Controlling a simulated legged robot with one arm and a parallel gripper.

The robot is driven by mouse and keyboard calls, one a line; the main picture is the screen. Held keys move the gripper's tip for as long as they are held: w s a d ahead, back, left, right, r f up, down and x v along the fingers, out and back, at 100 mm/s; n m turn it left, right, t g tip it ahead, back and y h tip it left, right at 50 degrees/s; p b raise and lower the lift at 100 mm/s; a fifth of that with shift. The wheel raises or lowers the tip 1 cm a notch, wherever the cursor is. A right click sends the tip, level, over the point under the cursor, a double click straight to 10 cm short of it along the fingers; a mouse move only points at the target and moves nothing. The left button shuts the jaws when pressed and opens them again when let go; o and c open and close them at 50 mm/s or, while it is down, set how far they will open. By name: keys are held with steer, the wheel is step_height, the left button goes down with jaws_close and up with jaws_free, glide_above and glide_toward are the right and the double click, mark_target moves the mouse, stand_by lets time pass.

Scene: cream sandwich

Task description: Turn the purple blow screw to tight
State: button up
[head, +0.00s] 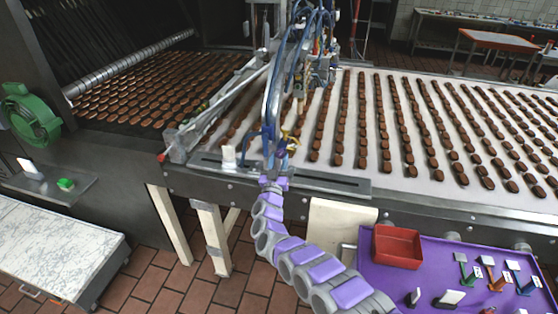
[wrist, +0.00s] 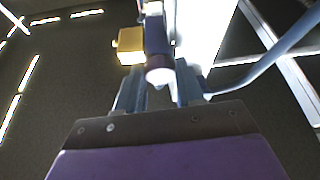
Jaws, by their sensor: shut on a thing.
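The purple blow screw (wrist: 158,68) shows in the wrist view as a dark purple shaft with a pale round end, in front of a bright column. My gripper (wrist: 160,88) has its two grey fingers on either side of the screw's lower end and is shut on it. In the head view my purple and grey arm reaches up to the machine over the near edge of the conveyor, with my gripper (head: 273,160) among blue hoses. The screw is too small and covered to make out there, and its turn angle cannot be told.
A brass-coloured block (wrist: 130,45) sits left of the screw, and a blue hose (wrist: 260,65) curves at the right. Rows of brown biscuits lie on the white conveyor (head: 425,185). A purple table (head: 440,255) with a red tray (head: 397,246) and tools stands at lower right.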

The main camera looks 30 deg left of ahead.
steer(key=shift+s+a+f, duration=0.15)
steer(key=shift+f, duration=0.05)
steer(key=o, duration=1)
steer(key=shift+o, duration=0.2)
steer(key=shift+r, duration=0.1)
steer(key=shift+n, duration=0.3)
